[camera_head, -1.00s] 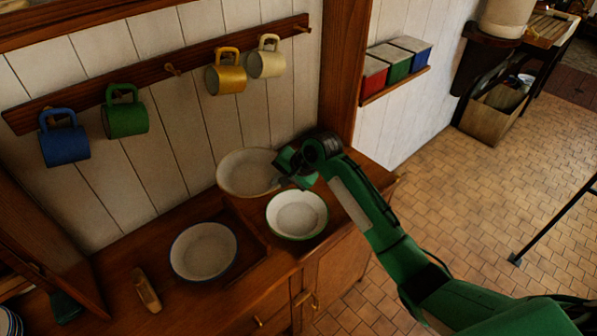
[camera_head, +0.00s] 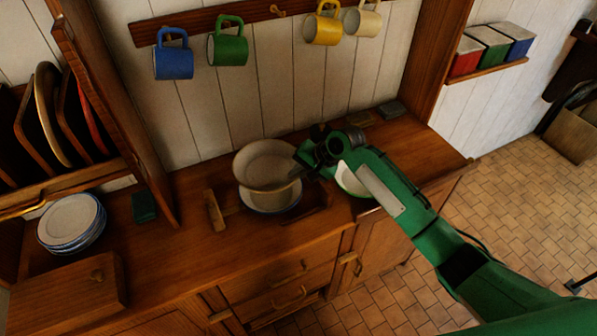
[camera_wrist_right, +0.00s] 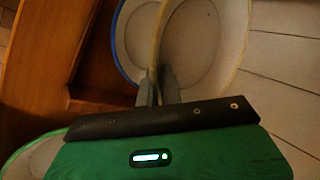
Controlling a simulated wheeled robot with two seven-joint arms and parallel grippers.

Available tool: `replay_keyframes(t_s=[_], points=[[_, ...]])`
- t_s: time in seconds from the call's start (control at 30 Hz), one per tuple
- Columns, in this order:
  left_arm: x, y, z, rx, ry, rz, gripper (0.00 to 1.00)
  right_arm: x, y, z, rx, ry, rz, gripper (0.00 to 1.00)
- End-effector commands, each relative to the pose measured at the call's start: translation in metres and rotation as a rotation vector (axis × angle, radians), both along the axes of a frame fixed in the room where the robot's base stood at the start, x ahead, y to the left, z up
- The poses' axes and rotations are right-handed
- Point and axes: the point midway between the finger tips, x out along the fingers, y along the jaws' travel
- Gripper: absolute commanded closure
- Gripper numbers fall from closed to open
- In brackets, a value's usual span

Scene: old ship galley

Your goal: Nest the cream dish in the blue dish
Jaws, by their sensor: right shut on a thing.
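The cream dish (camera_head: 263,163) is held by its right rim in my right gripper (camera_head: 299,172), which is shut on it. The dish is over the blue-rimmed dish (camera_head: 270,203) and hides much of it; the head view does not clearly show the gap between them. In the right wrist view the fingers (camera_wrist_right: 157,87) pinch the rim of the cream dish (camera_wrist_right: 207,45), and the blue dish's rim (camera_wrist_right: 119,45) shows behind it, to the left. My left gripper is not in view.
A green-rimmed dish (camera_head: 350,184) stands just right, under my right arm. A wooden-handled item (camera_head: 213,210) lies left of the blue dish. Stacked plates (camera_head: 72,222) stand farther left. Mugs (camera_head: 230,45) hang on the wall above. The counter front (camera_head: 190,262) is clear.

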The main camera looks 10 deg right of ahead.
Motion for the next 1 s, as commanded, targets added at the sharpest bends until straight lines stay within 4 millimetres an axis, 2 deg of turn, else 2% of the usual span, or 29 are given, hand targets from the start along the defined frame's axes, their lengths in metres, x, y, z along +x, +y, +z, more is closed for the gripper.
replay_keyframes(t_s=[0.03, 0.27, 0.6, 1.0], points=[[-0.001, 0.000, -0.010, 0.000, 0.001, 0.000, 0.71, 0.000, 0.000, -0.008, 0.001, -0.002, 0.000, 1.00], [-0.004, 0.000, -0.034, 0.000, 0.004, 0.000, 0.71, 0.000, 0.000, -0.027, 0.001, -0.003, 0.000, 1.00], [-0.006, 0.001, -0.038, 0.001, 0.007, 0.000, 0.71, 0.000, 0.000, -0.050, 0.002, -0.001, 0.000, 1.00], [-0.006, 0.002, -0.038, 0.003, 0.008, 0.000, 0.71, 0.000, 0.000, -0.052, 0.002, -0.001, 0.000, 1.00]])
